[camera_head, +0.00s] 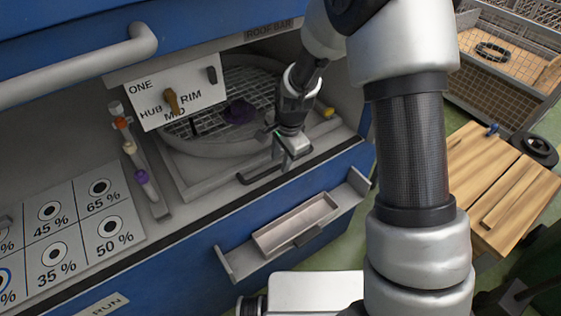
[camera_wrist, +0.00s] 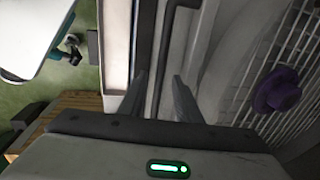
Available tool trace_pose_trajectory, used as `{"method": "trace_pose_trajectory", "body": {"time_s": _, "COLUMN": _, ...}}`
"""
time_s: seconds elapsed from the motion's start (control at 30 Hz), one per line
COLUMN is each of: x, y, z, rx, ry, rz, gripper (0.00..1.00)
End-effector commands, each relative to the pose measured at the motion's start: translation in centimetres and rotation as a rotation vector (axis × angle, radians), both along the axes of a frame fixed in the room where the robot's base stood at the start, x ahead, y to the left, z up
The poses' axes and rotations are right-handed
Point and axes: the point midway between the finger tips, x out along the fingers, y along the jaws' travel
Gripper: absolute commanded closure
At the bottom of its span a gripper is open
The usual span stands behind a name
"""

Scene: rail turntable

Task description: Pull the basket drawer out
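The basket drawer is a grey tray (camera_head: 180,170) in the recess of the blue machine. It holds a round wire basket (camera_head: 205,125) with a purple piece (camera_head: 238,111) in it. A dark bar handle (camera_head: 262,174) runs along its front edge. My gripper (camera_head: 284,154) is over the front right of the drawer, by the right end of the handle. In the wrist view my gripper (camera_wrist: 161,88) is open, with the dark handle (camera_wrist: 167,45) running between the two fingers. I cannot tell whether either finger touches it. The purple piece (camera_wrist: 277,90) also shows there.
A small pale tray (camera_head: 295,224) juts from the blue front below the drawer. A ONE/HUB/MID/RIM panel (camera_head: 175,98) and a rack of coloured pieces (camera_head: 142,177) stand left. A percentage board (camera_head: 75,228) lies farther left. A wooden-topped table (camera_head: 500,185) stands right.

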Motion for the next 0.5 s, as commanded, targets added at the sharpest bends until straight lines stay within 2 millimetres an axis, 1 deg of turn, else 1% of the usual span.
{"method": "trace_pose_trajectory", "body": {"time_s": 0.03, "x": 0.08, "y": 0.05, "z": -0.58, "rx": -0.001, "ry": 0.001, "rz": 0.0, "gripper": 0.69}}
{"method": "trace_pose_trajectory", "body": {"time_s": 0.13, "x": 0.22, "y": 0.12, "z": -1.16, "rx": 0.001, "ry": -0.001, "rz": 0.0, "gripper": 0.69}}
{"method": "trace_pose_trajectory", "body": {"time_s": 0.43, "x": 0.28, "y": 0.16, "z": -1.35, "rx": 0.0, "ry": -0.001, "rz": 0.0, "gripper": 0.69}}
{"method": "trace_pose_trajectory", "body": {"time_s": 0.47, "x": 0.27, "y": 0.17, "z": -1.35, "rx": 0.0, "ry": -0.001, "rz": 0.0, "gripper": 0.71}}
{"method": "trace_pose_trajectory", "body": {"time_s": 0.5, "x": 0.26, "y": 0.17, "z": -1.36, "rx": 0.0, "ry": -0.001, "rz": 0.0, "gripper": 0.78}}
